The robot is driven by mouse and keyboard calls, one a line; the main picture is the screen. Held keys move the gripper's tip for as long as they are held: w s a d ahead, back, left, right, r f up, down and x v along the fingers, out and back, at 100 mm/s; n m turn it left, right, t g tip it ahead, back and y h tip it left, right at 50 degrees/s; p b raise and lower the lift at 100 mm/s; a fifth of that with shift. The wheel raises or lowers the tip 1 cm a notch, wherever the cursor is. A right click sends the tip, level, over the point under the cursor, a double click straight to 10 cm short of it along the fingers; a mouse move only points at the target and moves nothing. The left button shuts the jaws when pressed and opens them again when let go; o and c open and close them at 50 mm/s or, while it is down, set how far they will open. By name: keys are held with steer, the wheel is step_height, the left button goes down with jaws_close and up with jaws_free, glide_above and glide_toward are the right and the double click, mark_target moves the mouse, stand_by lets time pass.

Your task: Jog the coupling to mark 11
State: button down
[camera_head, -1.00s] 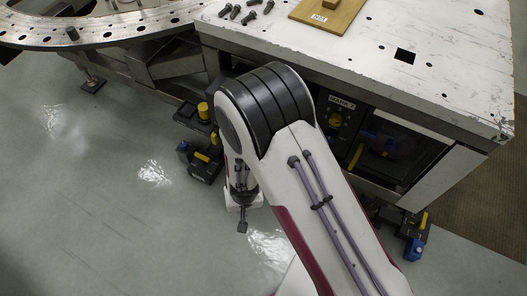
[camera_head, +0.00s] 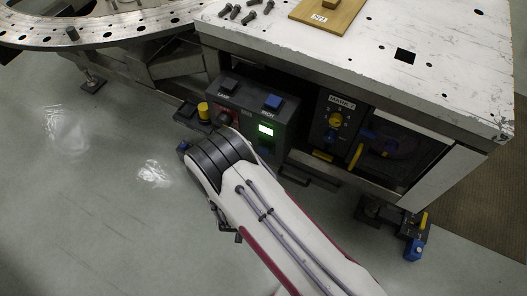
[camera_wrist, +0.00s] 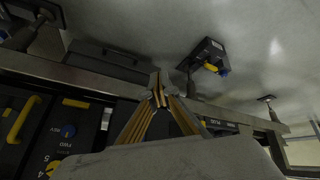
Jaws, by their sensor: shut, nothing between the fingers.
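A control box (camera_head: 256,108) with a blue button (camera_head: 272,102), a small lit green display (camera_head: 266,130) and a reddish panel on its left hangs under the bench. A panel to its right, labelled MARK with an unclear number, carries a yellow dial (camera_head: 336,120) and a blue knob (camera_head: 330,139). The blue knob (camera_wrist: 68,130) also shows in the wrist view. My gripper (camera_wrist: 160,88) is shut and empty there, below the bench front. In the head view my arm mostly hides it. I cannot make out the coupling for certain.
The ring-shaped turret plate (camera_head: 110,38) is at the upper left. The worn white bench top (camera_head: 440,70) holds several bolts (camera_head: 236,13) and a wooden board (camera_head: 328,14). Levelling feet, one with a yellow and blue block (camera_head: 415,240), stand below. The floor at left is open.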

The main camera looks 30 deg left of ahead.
mark_target(264, 151)
steer(key=w+a+r+t, duration=0.2)
steer(key=w+r+t, duration=0.1)
steer(key=w+r, duration=0.2)
steer(key=shift+w+a+y, duration=0.2)
steer(key=shift+w+y, duration=0.2)
steer(key=shift+w, duration=0.25)
steer(key=shift+w, duration=0.1)
steer(key=w, duration=0.8)
steer(key=shift+w, duration=0.3)
